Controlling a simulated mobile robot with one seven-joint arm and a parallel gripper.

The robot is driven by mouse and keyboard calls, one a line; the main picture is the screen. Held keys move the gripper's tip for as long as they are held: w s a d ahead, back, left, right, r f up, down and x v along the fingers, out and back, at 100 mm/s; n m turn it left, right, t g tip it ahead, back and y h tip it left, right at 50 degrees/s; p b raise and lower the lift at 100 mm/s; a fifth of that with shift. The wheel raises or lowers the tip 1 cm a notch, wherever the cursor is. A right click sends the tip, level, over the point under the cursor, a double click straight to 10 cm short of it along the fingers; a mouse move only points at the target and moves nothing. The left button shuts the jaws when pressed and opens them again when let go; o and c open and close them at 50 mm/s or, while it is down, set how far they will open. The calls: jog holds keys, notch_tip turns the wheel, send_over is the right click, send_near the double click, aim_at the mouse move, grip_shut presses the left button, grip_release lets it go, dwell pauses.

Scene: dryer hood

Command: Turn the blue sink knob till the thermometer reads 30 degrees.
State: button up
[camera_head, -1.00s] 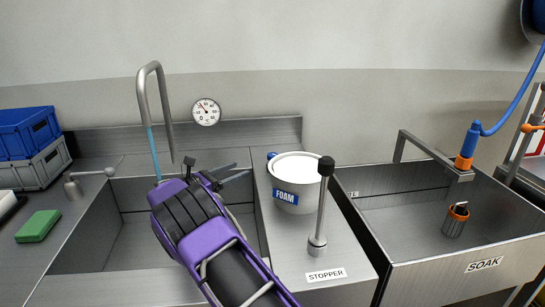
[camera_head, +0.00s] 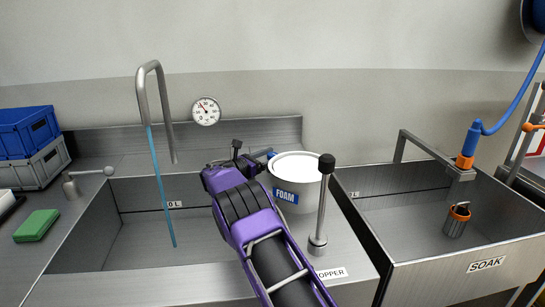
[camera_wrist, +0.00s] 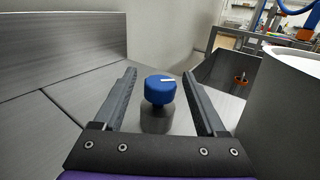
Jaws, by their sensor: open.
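The blue sink knob (camera_wrist: 160,89), with a white pointer line on top, stands on a grey post. In the wrist view it shows between the two open fingers of my gripper (camera_wrist: 159,74), with a gap on each side; contact is not visible. In the head view my gripper (camera_head: 238,154) is at the back right of the sink, partly hiding the knob (camera_head: 270,154). The round thermometer (camera_head: 206,111) hangs on the wall; its needle points up and left, its numbers too small to read surely. Blue water (camera_head: 161,190) runs from the spout (camera_head: 142,92).
A white FOAM bucket (camera_head: 297,178) stands close right of my gripper. The upright stopper lever (camera_head: 321,208) is in front of it. The SOAK basin (camera_head: 455,255) lies right. A green sponge (camera_head: 36,226) and stacked crates (camera_head: 30,145) are on the left.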

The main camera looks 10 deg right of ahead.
grip_shut()
dwell(0.3)
jog(key=shift+r, duration=0.15)
jog(key=shift+a+n+t+y, duration=0.1)
jog(key=shift+n+t+y, duration=0.55)
jog(key=shift+t, duration=0.25)
jog(key=shift+n+t+y, duration=0.95)
jog(key=shift+t, duration=0.05)
grip_release()
